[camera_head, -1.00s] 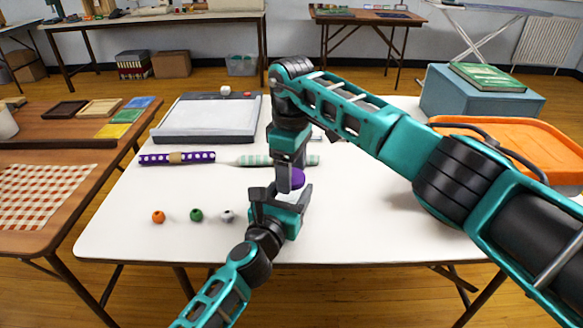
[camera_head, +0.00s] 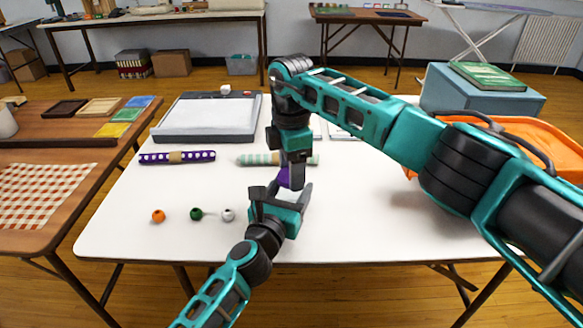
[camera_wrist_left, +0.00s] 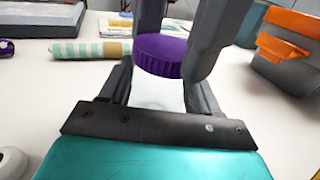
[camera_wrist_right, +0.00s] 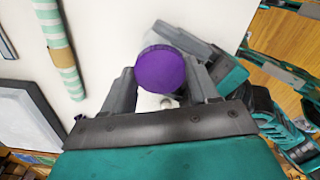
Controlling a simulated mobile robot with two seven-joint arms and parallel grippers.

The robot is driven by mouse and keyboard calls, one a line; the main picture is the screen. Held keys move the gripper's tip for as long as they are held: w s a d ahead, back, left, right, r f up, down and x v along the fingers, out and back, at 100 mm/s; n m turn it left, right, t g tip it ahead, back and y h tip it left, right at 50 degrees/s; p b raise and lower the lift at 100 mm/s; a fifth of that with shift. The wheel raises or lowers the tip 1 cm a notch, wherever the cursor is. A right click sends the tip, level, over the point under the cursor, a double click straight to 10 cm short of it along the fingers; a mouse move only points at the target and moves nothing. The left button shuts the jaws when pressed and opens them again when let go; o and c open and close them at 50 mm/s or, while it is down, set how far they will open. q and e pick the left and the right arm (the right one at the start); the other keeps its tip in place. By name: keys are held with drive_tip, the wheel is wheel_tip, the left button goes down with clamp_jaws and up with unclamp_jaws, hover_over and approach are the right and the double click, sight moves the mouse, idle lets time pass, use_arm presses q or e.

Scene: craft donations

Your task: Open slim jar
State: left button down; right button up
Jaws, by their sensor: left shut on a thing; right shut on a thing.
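The slim jar has a round ribbed purple lid (camera_wrist_left: 162,55) and a pale see-through body (camera_wrist_left: 155,92), seen in the left wrist view. My left gripper (camera_head: 280,198) is shut around the body, low over the white table. My right gripper (camera_head: 293,180) comes from above and is shut on the lid, one finger on each side. In the right wrist view the lid (camera_wrist_right: 160,69) sits between the fingertips and hides most of the body. The lid is at the top of the body; I cannot tell whether a gap separates them. In the head view the grippers hide most of the jar.
A mint-striped roll (camera_head: 254,160) and a purple dotted roll (camera_head: 177,157) lie behind the grippers. Beads, orange (camera_head: 158,216), green (camera_head: 196,214) and white (camera_head: 228,215), are front left. A paper trimmer (camera_head: 207,118) is at the back; an orange bin (camera_head: 540,138) is at right.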

drive_tip(key=n, duration=0.3)
drive_tip(key=shift+n, duration=0.4)
drive_tip(key=n, duration=0.3)
drive_tip(key=shift+n, duration=0.4)
drive_tip(key=n, duration=1.2)
drive_tip(key=shift+r+n, duration=0.1)
drive_tip(key=shift+n, duration=0.2)
drive_tip(key=n, duration=0.3)
drive_tip(key=shift+n, duration=0.4)
drive_tip(key=n, duration=0.3)
drive_tip(key=shift+n, duration=0.3)
drive_tip(key=n, duration=0.5)
drive_tip(key=shift+n, duration=0.3)
drive_tip(key=n, duration=0.8)
drive_tip(key=shift+n, duration=0.4)
drive_tip(key=n, duration=0.3)
drive_tip(key=shift+n, duration=0.4)
drive_tip(key=shift+r, duration=0.15)
